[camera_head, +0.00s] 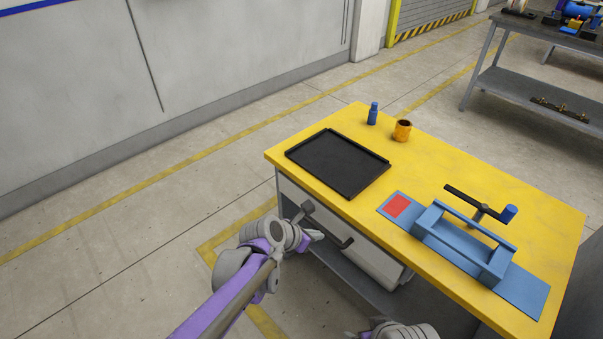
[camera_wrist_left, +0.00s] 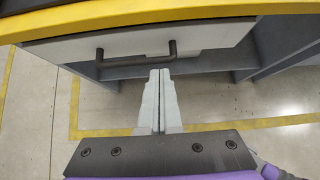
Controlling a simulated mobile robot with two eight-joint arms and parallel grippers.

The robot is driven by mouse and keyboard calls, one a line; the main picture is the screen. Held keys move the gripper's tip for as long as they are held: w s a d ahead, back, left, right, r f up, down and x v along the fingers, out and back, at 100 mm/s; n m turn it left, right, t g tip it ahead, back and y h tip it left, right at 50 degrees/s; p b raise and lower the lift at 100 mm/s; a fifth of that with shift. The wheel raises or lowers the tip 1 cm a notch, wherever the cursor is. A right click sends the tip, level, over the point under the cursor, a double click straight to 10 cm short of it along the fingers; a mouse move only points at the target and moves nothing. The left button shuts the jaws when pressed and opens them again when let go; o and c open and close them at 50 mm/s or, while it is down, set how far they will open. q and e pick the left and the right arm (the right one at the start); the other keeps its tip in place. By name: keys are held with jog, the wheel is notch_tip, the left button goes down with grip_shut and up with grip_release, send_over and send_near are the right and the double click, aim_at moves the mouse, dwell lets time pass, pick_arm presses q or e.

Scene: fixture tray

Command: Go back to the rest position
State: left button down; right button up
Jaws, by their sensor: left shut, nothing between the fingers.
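My left gripper (camera_head: 316,236) is in front of the yellow-topped workbench (camera_head: 430,165), below the tabletop edge and near the drawer handle. In the left wrist view its two fingers (camera_wrist_left: 160,74) are together with nothing between them. The dark drawer handle (camera_wrist_left: 137,52) lies just beyond the fingertips; I cannot tell whether they touch it. Part of my right arm (camera_head: 400,331) shows at the bottom edge of the head view, and its fingers are out of the picture.
On the workbench are an empty black tray (camera_head: 338,163), a blue bottle (camera_head: 373,114), an orange cup (camera_head: 402,131) and a blue fixture (camera_head: 465,240) with a red square and a dark lever. A grey table (camera_head: 535,91) stands back right. Floor left is clear.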

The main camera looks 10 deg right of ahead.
pick_arm(q)
jog(key=s+a+f+m+y, duration=0.1)
jog(key=s+a+m+y, duration=0.6)
jog(key=s+a+m, duration=2.05)
jog(key=w+r+n+p, duration=0.2)
jog(key=w+r+p, duration=0.2)
jog(key=r+p, duration=1.1)
notch_tip(320, 180, up, 2)
jog(key=shift+w+a, duration=0.15)
jog(key=shift+a, duration=0.3)
pick_arm(e)
notch_tip(320, 180, up, 17)
jog(key=w, duration=0.2)
jog(key=shift+t, duration=0.4)
jog(key=shift+r, duration=0.1)
